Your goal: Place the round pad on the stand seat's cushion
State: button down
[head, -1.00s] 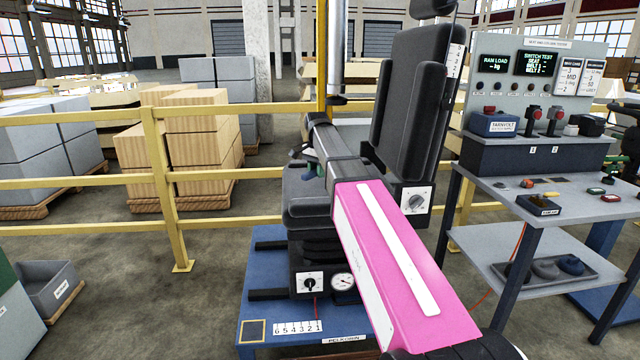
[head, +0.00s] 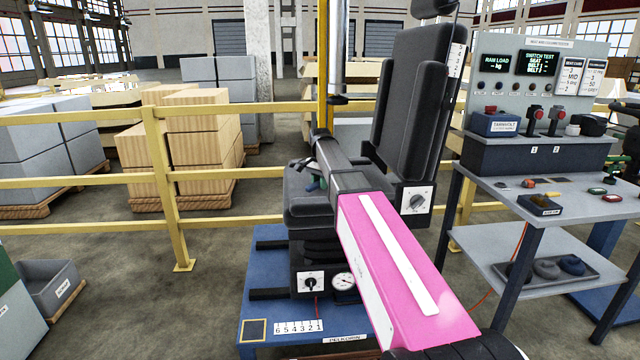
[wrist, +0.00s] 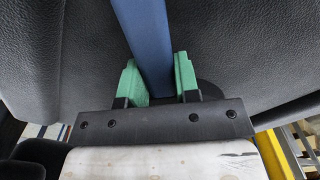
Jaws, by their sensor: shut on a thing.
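The stand seat's cushion (head: 308,208) is black and stands above the blue base in the head view. In the wrist view the black, grained cushion (wrist: 250,55) with stitched seams fills most of the picture. My gripper (wrist: 155,62) has green fingers shut on a blue upright bar, which seems to be the handle of the round pad (wrist: 210,89). Only a dark rounded edge of the pad shows beside the right finger. My gripper (head: 315,183) is over the cushion in the head view, mostly hidden by my arm. I cannot tell whether the pad touches the cushion.
The tall black backrest (head: 410,105) rises right behind my gripper. A yellow railing (head: 90,184) runs behind the seat. A grey trolley (head: 550,190) with a test console stands at the right. A grey bin (head: 55,285) is on the floor at left.

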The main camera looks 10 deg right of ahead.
jog(key=shift+f, duration=0.1)
jog(key=c, duration=0.8)
grip_release()
jog(key=shift+c, duration=0.2)
notch_tip(320, 180, up, 12)
